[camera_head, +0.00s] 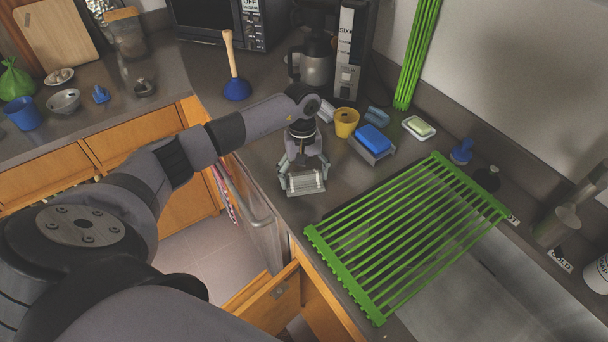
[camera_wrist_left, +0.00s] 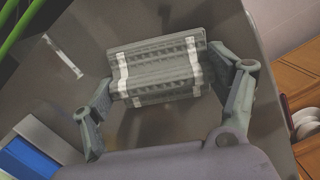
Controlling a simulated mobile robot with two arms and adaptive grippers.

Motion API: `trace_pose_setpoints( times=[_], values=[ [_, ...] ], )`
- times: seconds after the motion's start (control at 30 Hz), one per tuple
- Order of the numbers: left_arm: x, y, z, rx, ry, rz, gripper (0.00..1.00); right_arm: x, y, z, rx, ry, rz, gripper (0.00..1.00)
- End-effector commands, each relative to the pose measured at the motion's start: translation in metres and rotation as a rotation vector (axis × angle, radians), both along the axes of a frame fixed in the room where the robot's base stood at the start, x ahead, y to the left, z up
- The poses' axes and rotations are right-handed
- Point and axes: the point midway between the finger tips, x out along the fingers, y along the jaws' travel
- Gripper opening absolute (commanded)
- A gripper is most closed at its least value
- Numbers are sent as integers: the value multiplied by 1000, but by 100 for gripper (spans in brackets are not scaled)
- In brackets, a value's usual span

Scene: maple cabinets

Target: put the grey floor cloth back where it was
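A grey ribbed bundle with white bands (camera_head: 303,182), perhaps the folded grey floor cloth, is at the counter's front edge area. It also shows in the left wrist view (camera_wrist_left: 158,72), at the top middle. My left gripper (camera_head: 304,172) is over the counter, its two fingers spread wide at either end of the bundle. In the left wrist view, the fingertips (camera_wrist_left: 162,72) come close to both ends; whether they press on it I cannot tell. I cannot tell whether the bundle rests on the counter. My right gripper is not in view.
A green roll-up rack (camera_head: 408,232) lies over the sink to the right. A blue sponge in a grey holder (camera_head: 373,139), a yellow cup (camera_head: 346,122) and a coffee maker (camera_head: 316,60) stand behind. A blue-headed plunger (camera_head: 236,88) stands left. An open drawer (camera_head: 268,300) is below.

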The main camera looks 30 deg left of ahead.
Motion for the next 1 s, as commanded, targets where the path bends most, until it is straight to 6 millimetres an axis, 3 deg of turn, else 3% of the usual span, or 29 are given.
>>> trace_pose_setpoints(
  times=[0.27, 0.7, 0.87, 1.0],
  values=[
    [0, 0, 1, 0, 0, 0, 100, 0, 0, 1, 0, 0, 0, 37],
    [1, 1, 7, 0, -3, 0, 100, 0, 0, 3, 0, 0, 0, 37],
    [5, 4, 32, 2, -8, -1, 100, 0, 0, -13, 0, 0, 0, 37],
    [8, 6, 64, 1, -9, 0, 100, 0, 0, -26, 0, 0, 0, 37]
  ],
)
